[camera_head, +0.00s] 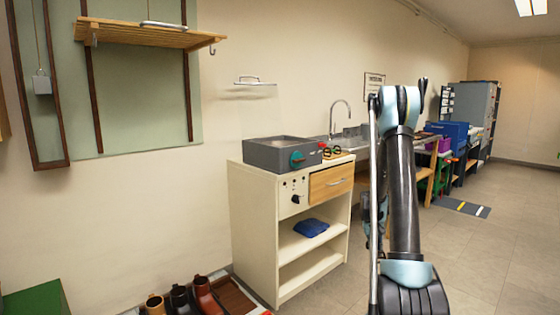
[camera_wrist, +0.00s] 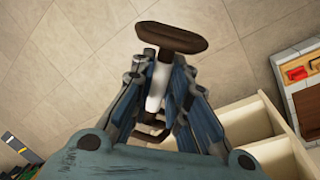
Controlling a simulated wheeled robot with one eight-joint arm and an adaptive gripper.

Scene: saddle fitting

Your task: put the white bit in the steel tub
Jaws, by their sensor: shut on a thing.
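My gripper (camera_wrist: 157,88) is shut on a brown-and-white thing (camera_wrist: 171,37) in the wrist view. The thing has a wide dark brown end, a pale white shaft between the fingers and a smaller brown part below. I cannot tell whether it is the white bit. It is over bare floor tiles. A grey metal tub-like box (camera_head: 282,152) with a teal knob sits on the cream cabinet in the head view; it looks like the steel tub. My fingers are not visible in the head view, where my raised arm stands right of the cabinet.
The cream cabinet (camera_head: 262,222) has open shelves with a blue cloth (camera_head: 311,228). A sink with a tap (camera_head: 341,112) is behind. A wooden wall shelf (camera_head: 150,36) hangs at upper left. Boots (camera_head: 205,296) stand at lower left.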

